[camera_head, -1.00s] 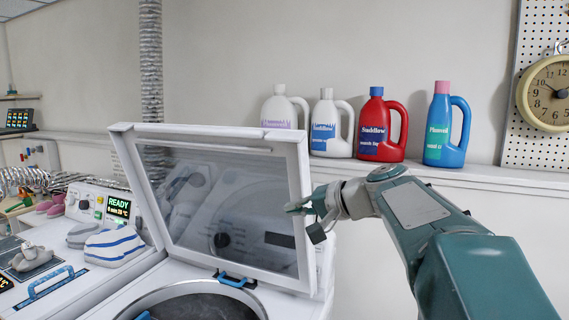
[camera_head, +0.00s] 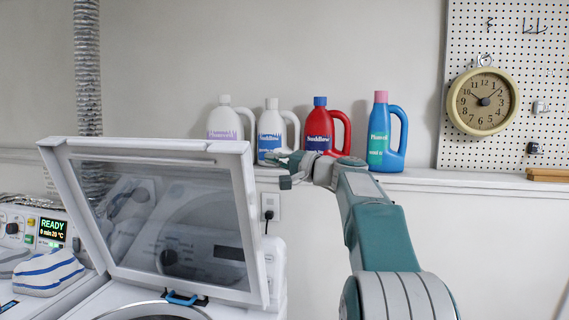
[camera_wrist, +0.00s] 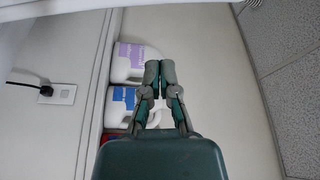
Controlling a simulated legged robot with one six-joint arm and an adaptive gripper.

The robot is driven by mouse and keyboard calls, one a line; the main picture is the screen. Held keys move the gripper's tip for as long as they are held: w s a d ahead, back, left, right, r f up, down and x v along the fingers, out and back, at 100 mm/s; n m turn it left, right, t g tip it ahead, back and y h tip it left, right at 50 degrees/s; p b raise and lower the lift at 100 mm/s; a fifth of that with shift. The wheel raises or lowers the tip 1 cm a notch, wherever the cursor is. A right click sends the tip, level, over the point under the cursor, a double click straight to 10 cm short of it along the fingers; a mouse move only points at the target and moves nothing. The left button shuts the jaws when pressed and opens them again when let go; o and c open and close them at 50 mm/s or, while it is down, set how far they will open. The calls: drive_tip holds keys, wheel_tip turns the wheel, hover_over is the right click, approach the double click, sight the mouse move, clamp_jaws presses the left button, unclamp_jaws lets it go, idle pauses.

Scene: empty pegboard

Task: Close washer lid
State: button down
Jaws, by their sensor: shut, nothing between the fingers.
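The washer lid (camera_head: 170,225) is a white frame with a clear pane, and it stands open, tilted up over the washer tub (camera_head: 152,310). In the wrist view my gripper's fingertips (camera_wrist: 159,72) are together and hold nothing. A pale edge at the upper left of the wrist view may be the lid; I cannot tell.
Detergent bottles stand on the wall ledge: white (camera_head: 226,119), white with blue label (camera_head: 271,132), red (camera_head: 320,128), blue (camera_head: 381,135). A wall outlet (camera_head: 270,207) has a black plug. A clock (camera_head: 482,101) hangs on the pegboard. A striped cloth (camera_head: 48,272) lies at left.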

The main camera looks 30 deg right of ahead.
drive_tip(key=a, duration=0.1)
drive_tip(key=a+f, duration=0.1)
drive_tip(key=a, duration=0.1)
drive_tip(key=shift+s+a, duration=0.2)
drive_tip(key=shift+a, duration=0.05)
idle(0.4)
